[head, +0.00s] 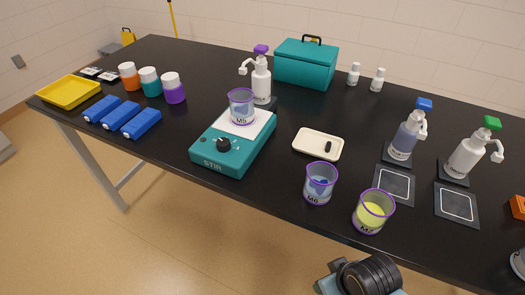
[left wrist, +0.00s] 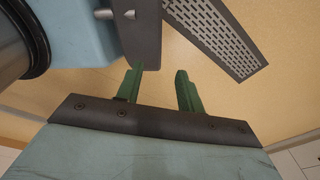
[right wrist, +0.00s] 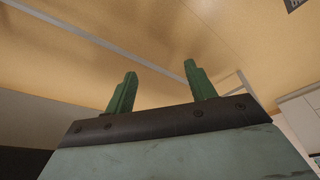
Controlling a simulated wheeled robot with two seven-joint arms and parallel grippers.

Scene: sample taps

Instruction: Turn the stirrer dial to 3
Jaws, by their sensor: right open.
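The teal stirrer (head: 210,157) marked STIR stands on the black table, left of the middle in the head view. A beaker marked M5 (head: 242,106) stands on the stirrer's white top plate. My left gripper (left wrist: 160,84) shows in the left wrist view with its green fingers apart and nothing between them. My right gripper (right wrist: 158,88) shows in the right wrist view, open and empty. Neither gripper's fingers show in the head view, and both are away from the dial.
Beakers M6 (head: 319,184) and another with yellow liquid (head: 370,215) stand near the front edge. A cream tray (head: 311,146) lies right of the stirrer. Blue blocks (head: 142,124) lie to its left. A white pump bottle (head: 261,82) stands behind it. Bare table lies before the dial.

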